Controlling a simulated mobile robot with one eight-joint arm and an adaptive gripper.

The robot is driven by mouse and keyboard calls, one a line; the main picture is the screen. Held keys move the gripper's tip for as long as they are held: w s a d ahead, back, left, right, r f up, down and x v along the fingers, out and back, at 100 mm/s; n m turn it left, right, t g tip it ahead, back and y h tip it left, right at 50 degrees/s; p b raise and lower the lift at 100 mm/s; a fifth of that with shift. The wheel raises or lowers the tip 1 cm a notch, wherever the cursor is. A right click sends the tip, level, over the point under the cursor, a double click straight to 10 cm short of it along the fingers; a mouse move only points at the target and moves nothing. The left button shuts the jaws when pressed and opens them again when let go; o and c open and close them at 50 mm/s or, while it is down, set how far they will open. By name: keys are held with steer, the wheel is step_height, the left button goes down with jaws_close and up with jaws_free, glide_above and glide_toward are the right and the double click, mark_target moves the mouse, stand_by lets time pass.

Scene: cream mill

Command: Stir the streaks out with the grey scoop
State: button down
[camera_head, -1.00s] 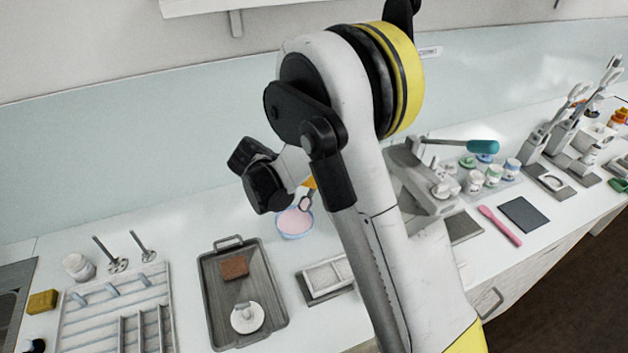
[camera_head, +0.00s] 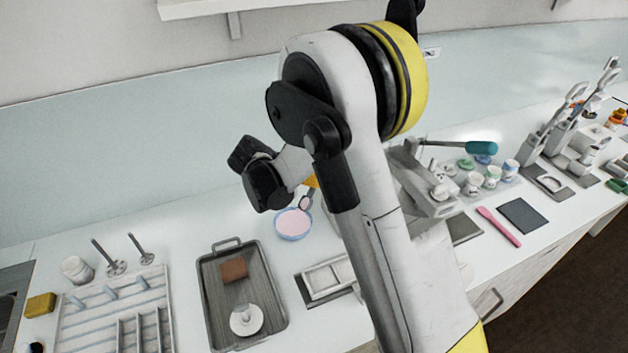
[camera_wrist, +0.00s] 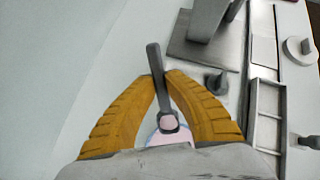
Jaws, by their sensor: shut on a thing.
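My gripper (camera_wrist: 160,78) is shut on the grey scoop (camera_wrist: 154,60), its two orange fingers meeting around the handle. In the head view only a bit of orange finger (camera_head: 311,181) shows beside my arm, above the blue bowl. The scoop's round end (camera_wrist: 168,122) looks pinkish inside and lies over the pink contents of the bowl. It also shows at the bowl's right side in the head view (camera_head: 305,203). The blue-rimmed bowl (camera_head: 291,238) holds pale pink cream (camera_head: 292,222). Streaks are too small to make out. My gripper hides part of the bowl in the wrist view.
A grey tray (camera_head: 212,290) with a brown block (camera_head: 234,270) and a white knobbed piece (camera_head: 246,319) stands in front of the bowl. A white rack (camera_head: 85,325) is at left. A grey machine (camera_head: 425,190) stands at right.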

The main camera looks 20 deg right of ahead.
steer(key=shift+r+p, duration=1.4)
steer(key=shift+r, duration=1.35)
